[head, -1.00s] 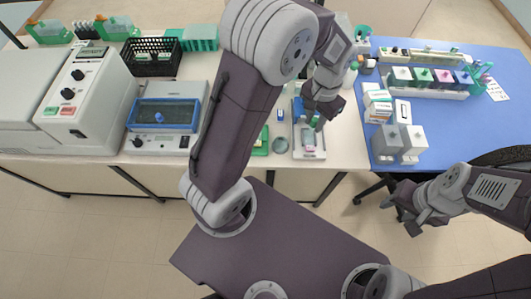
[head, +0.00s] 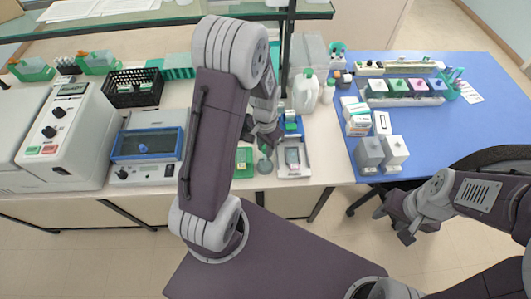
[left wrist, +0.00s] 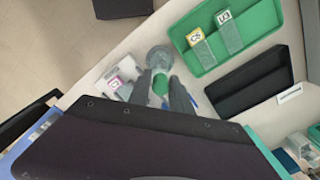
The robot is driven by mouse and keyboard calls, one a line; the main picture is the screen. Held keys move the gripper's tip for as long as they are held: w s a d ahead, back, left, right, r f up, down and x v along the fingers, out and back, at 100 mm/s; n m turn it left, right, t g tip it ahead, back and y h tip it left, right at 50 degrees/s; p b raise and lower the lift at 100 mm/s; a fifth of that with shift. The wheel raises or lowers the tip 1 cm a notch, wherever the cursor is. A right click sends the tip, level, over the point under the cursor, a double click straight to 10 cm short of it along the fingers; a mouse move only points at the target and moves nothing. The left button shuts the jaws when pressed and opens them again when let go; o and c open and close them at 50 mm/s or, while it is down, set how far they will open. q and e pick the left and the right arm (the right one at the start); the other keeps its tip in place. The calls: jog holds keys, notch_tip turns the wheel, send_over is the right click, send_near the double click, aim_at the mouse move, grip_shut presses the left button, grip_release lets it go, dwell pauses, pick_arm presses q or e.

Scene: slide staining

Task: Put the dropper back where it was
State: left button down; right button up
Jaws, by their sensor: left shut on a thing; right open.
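My left gripper (head: 266,146) is shut on the dropper, whose green bulb (left wrist: 160,84) shows between the fingers in the left wrist view. The dropper's lower part is mostly hidden. In the wrist view it is in line with a round grey dish (left wrist: 160,57); I cannot tell whether they touch. In the head view the dish (head: 264,167) lies just below the gripper, between a green tray (head: 236,170) and a white slide tray (head: 281,174). My right gripper (head: 393,222) is open and empty, in front of the blue table.
Grey boxes (head: 370,153) and coloured staining jars (head: 398,87) stand on the blue table (head: 470,125).

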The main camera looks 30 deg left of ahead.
aim_at(265, 160)
pick_arm(q)
notch_tip(265, 160, down, 4)
jog(key=shift+a+r+p, duration=0.1)
jog(key=shift+r+p, duration=0.05)
jog(key=shift+p, duration=0.15)
jog(key=shift+w, duration=0.1)
jog(key=shift+f, duration=0.2)
jog(key=shift+f+b, duration=0.3)
jog(key=shift+b, duration=0.1)
jog(key=c, duration=1.2)
grip_release()
jog(key=shift+o, duration=0.2)
jog(key=shift+r, duration=0.1)
